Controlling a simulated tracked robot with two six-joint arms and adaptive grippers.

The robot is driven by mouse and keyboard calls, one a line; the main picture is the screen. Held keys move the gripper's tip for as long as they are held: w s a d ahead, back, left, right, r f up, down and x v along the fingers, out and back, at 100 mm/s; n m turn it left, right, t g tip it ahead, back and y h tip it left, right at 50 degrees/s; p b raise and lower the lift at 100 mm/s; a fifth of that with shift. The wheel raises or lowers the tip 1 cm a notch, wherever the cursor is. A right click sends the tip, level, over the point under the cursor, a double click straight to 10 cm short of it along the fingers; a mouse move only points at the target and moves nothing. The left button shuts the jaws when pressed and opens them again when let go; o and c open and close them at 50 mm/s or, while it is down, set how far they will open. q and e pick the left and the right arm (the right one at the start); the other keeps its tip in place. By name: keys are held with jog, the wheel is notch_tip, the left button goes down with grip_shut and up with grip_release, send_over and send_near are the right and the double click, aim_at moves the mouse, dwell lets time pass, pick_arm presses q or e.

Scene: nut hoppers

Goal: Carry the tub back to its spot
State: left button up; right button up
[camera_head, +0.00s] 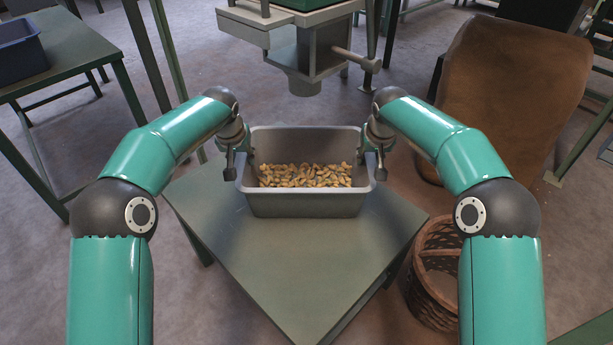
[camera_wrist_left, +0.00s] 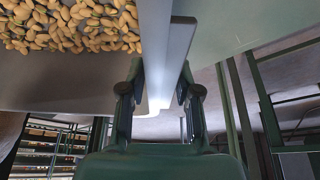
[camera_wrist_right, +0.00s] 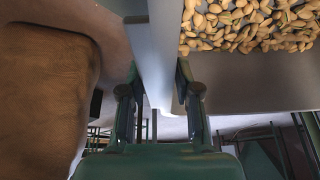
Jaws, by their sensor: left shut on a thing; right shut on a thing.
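A grey tub (camera_head: 305,204) with a layer of nuts (camera_head: 305,175) in it is over the far part of a green-grey table in the head view. I cannot tell whether it rests on the table or hangs just above it. My left gripper (camera_head: 240,168) is shut on the tub's left wall; the left wrist view shows its fingers (camera_wrist_left: 160,95) on both sides of the wall (camera_wrist_left: 155,50). My right gripper (camera_head: 372,160) is shut on the right wall; its fingers (camera_wrist_right: 158,95) straddle the wall (camera_wrist_right: 152,50) in the right wrist view. The tub looks level.
The table (camera_head: 300,255) has a bare top in front of the tub. A hopper with a spout (camera_head: 305,82) and side handle stands just beyond. A wicker basket (camera_head: 435,275) is at the right, below a brown sack (camera_head: 515,90). A dark blue tub (camera_head: 20,50) is on another table (camera_head: 75,60) at the far left.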

pick_arm(q)
grip_shut()
pick_arm(e)
grip_shut()
pick_arm(q)
jog(key=shift+r, duration=0.1)
pick_arm(e)
jog(key=shift+r, duration=0.1)
